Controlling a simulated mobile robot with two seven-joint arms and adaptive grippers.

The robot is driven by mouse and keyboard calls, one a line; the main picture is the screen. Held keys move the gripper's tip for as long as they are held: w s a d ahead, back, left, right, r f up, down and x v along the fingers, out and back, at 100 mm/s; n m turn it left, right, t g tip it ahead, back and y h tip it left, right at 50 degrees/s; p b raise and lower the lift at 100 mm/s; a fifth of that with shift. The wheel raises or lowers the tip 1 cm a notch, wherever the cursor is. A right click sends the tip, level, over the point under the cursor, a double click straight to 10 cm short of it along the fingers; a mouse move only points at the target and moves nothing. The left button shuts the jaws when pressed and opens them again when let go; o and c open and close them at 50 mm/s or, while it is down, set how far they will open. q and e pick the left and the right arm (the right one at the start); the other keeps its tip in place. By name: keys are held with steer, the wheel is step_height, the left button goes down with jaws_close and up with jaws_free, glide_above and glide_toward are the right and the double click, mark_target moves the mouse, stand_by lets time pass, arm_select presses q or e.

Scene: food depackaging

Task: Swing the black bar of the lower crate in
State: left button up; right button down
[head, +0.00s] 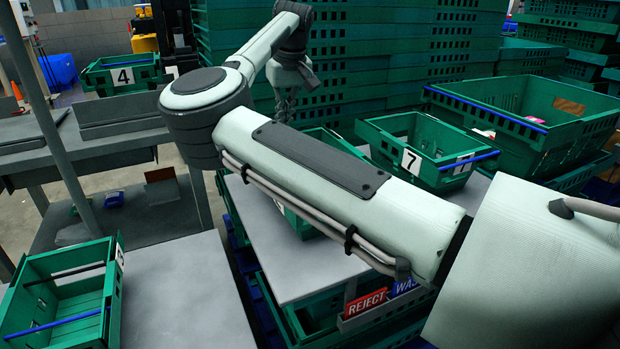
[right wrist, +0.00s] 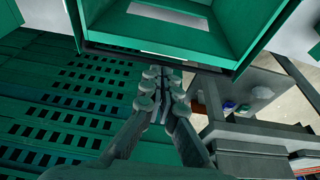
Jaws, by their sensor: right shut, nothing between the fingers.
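My right arm reaches across the head view from the right, and its gripper (head: 284,106) hangs down in front of the green crate stacks. In the right wrist view the right gripper (right wrist: 163,80) is shut and empty, its fingertips together just below the near edge of a green crate (right wrist: 200,28). A dark bar (right wrist: 120,50) runs along that edge, close to the fingertips; I cannot tell whether they touch. In the head view the arm hides much of a green crate on the grey table, so I cannot tell which crate is the lower one. My left gripper is not in view.
A crate with a black and a blue bar (head: 64,326) stands at the lower left. Crate 7 (head: 425,135) and a larger crate (head: 530,100) stand at the right. Tall stacks of green crates (head: 400,50) fill the back. The grey table (head: 262,215) has bare room.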

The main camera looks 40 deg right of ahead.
steer(key=shift+w+d+p, duration=0.25)
steer(key=shift+w+p, duration=0.65)
steer(key=shift+w, duration=0.15)
steer(key=shift+f, duration=0.25)
steer(key=shift+f, duration=0.6)
steer(key=shift+s+a+b, duration=0.2)
steer(key=shift+s+b, duration=0.3)
steer(key=shift+s, duration=0.1)
steer(key=shift+s+r, duration=0.1)
steer(key=shift+r, duration=0.1)
steer(key=shift+s+a+r, duration=0.1)
steer(key=shift+s+r, duration=0.25)
steer(key=shift+s, duration=0.05)
steer(key=shift+s+r, duration=0.1)
steer(key=shift+s, duration=0.05)
stand_by(0.5)
